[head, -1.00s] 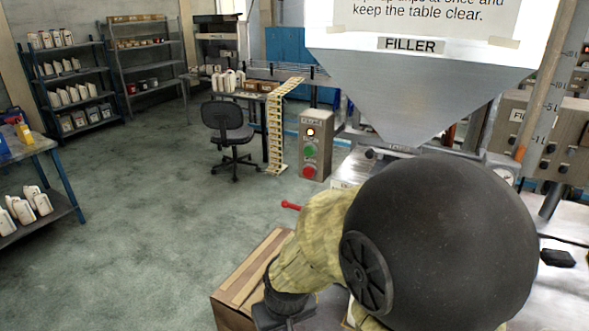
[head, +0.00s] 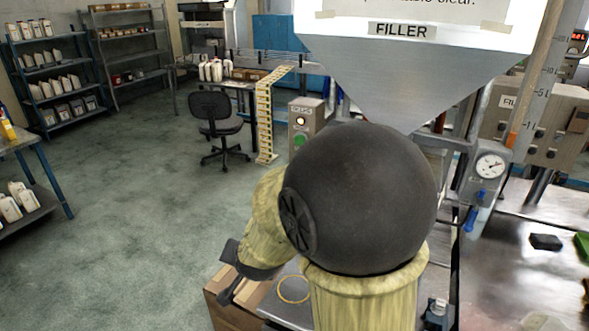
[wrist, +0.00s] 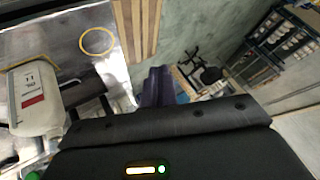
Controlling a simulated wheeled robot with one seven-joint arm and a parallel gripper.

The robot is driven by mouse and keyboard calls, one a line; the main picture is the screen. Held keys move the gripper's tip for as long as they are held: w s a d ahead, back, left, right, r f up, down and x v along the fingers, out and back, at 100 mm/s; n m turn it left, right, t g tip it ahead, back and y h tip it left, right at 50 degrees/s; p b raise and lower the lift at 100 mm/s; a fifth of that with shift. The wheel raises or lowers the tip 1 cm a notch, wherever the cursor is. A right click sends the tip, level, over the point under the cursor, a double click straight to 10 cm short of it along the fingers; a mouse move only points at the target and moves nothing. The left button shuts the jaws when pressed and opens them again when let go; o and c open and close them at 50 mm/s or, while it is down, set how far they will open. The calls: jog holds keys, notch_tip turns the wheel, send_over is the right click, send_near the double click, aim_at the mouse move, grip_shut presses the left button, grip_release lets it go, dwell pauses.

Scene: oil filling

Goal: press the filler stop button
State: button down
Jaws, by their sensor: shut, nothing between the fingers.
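The filler's grey control box (head: 306,118) stands beyond my arm in the head view, left of the hopper. Its pale lamp and the green button (head: 299,140) show. The red button is hidden behind my arm. My gripper (head: 229,292) hangs at the lower left of my arm, in front of the box and apart from it. In the wrist view my dark gripper fingers (wrist: 156,78) are together with nothing between them. The control box cannot be made out in the wrist view.
The filler hopper (head: 410,75) hangs close behind my arm, with a pressure gauge (head: 489,166) at its right. A yellow ring (head: 293,289) lies on the metal bench. A white bottle (wrist: 35,98) stands near my gripper. An office chair (head: 216,125) stands on open floor.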

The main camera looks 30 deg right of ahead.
jog(key=w+d+r+m+t+h, duration=0.1)
jog(key=d+r+m+h, duration=0.3)
jog(key=m, duration=0.6)
jog(key=w+d+r+m+t+h, duration=0.2)
jog(key=w+d+r+m+h, duration=0.2)
jog(key=r+m+h, duration=0.3)
jog(key=m+h, duration=0.2)
jog(key=shift+w+d+r+m+h, duration=0.2)
jog(key=shift+w+d+m+h, duration=0.1)
jog(key=shift+m, duration=0.1)
jog(key=shift+s, duration=0.2)
jog(key=p+x, duration=0.1)
jog(key=x, duration=0.3)
jog(key=p+x, duration=0.2)
jog(key=x, duration=0.2)
jog(key=p+x, duration=0.2)
jog(key=x, duration=0.3)
jog(key=shift+w+d+r, duration=0.1)
jog(key=shift+r, duration=0.15)
jog(key=shift+w+d+f+p, duration=0.15)
jog(key=shift+w+d+p, duration=0.15)
jog(key=shift+d, duration=0.05)
